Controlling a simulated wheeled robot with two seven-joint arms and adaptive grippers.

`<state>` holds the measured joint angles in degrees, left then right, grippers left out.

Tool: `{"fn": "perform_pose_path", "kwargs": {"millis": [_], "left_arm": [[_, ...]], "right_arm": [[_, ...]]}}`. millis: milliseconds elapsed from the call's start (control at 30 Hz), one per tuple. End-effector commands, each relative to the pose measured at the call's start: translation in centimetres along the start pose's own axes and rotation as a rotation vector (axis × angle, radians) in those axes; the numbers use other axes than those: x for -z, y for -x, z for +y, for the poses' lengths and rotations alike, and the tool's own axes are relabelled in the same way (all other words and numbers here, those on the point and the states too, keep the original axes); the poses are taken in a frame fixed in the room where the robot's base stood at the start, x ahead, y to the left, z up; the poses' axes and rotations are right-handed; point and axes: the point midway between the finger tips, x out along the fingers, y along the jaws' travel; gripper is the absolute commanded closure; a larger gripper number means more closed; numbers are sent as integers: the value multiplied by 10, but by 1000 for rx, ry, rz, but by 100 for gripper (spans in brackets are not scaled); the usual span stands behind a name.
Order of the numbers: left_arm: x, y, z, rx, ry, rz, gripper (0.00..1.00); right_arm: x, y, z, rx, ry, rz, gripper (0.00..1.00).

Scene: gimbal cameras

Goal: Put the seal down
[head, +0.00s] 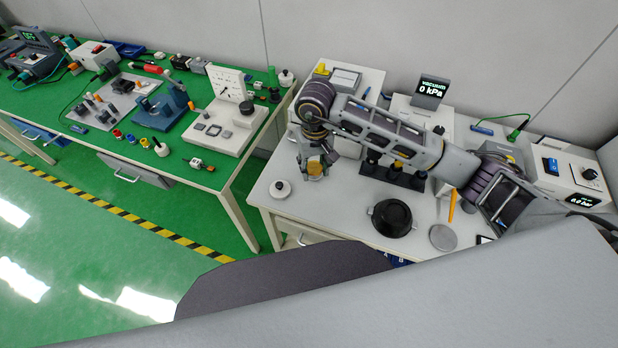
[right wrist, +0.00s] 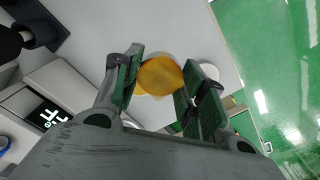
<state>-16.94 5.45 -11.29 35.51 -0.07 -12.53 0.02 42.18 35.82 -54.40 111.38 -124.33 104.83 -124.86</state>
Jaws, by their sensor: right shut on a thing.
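The seal (right wrist: 160,76) is a yellow-orange round piece, held between the two green-padded fingers of my right gripper (right wrist: 157,88). In the head view the right gripper (head: 317,164) points down near the left end of the white table, and the seal (head: 316,169) shows at its fingertips. It looks to be above the table top; the exact gap cannot be told. A pale rounded edge shows just behind the seal in the right wrist view. My left gripper is not in view.
On the white table (head: 335,207) are a white round knobbed piece (head: 280,189), a black round pot (head: 391,217), a grey disc (head: 443,238) and a dark rack (head: 395,174). A vacuum display (head: 432,89) stands behind. The table's left edge is close to the gripper.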

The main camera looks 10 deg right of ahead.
Motion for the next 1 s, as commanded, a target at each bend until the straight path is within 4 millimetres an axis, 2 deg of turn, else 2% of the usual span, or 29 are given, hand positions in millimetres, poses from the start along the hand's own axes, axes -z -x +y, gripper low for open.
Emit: {"fn": "perform_pose_path", "kwargs": {"millis": [333,800,1000], "left_arm": [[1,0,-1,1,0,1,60],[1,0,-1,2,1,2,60],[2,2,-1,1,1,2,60]], "right_arm": [[-6,1,10,1,-55,1,90],[-6,1,10,1,-71,1,90],[-6,-8,10,2,-72,-1,90]]}}
